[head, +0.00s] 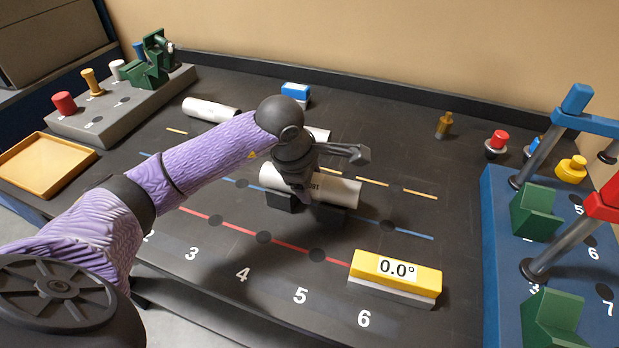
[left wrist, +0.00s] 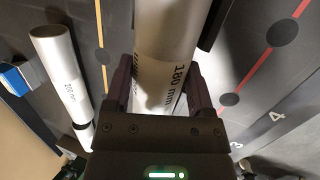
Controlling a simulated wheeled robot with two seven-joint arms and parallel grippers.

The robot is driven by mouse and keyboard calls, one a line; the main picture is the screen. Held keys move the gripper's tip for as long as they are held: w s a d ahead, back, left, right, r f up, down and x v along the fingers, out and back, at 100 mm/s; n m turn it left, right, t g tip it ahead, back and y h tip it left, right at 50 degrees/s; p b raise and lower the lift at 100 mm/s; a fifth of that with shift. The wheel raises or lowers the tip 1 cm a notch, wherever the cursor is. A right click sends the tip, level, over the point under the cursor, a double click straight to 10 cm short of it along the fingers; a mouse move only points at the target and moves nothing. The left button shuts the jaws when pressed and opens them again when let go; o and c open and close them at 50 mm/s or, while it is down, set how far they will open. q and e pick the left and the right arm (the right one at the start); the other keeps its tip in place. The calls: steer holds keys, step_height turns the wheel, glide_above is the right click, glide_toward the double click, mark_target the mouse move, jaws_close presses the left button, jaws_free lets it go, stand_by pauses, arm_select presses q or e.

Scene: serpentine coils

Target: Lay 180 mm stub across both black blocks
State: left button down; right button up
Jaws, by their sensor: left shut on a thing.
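The 180 mm stub (head: 338,190) is a white tube with black lettering. In the head view it lies level over two black blocks (head: 283,203) (head: 330,212); whether it touches both is hard to tell. My left gripper (head: 303,188) comes down over the stub's left part and partly hides it. In the left wrist view the stub (left wrist: 166,60) runs between the fingers of my left gripper (left wrist: 160,92), which is shut on it, and its "180 mm" label shows. My right gripper is not in view.
Another white tube (head: 210,109) lies behind on the left; a further white piece (head: 319,134) shows behind my gripper. A yellow level reading 0.0° (head: 397,272) sits front right. A blue fixture board (head: 500,270) stands right, a grey peg rack (head: 120,112) and yellow tray (head: 45,162) left.

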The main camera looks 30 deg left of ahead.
arm_select(q)
jaws_free()
steer(key=shift+f, duration=0.1)
